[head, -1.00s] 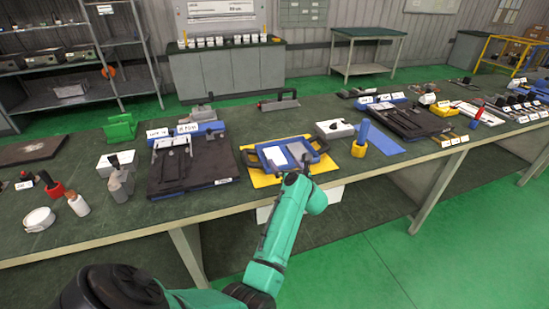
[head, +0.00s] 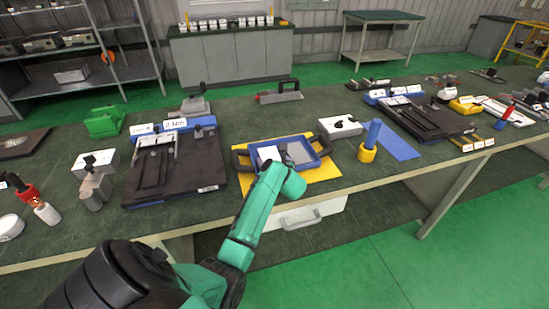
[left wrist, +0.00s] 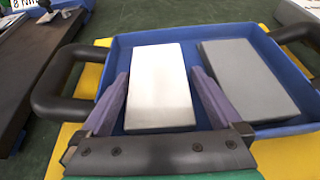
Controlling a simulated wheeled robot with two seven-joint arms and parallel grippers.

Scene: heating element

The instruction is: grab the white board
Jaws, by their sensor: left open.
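The white board (left wrist: 160,85) is a flat white block lying in a blue tray (left wrist: 120,42) with black handles. A grey board (left wrist: 248,78) lies beside it on the right. In the head view the white board (head: 268,153) shows in the left part of the tray (head: 318,162). My left gripper (left wrist: 161,78) is open and empty of a grip, its purple fingers on either side of the white board's near part. I cannot tell whether they touch it. In the head view my green arm hides the fingers. My right gripper is not in view.
The tray sits on a yellow mat (head: 325,178) on the dark green bench. A black fixture (head: 205,178) stands left. A white box (head: 340,127), a yellow-and-blue cylinder (head: 370,140) and a blue mat (head: 400,144) are right. A drawer handle (head: 300,218) shows below the bench edge.

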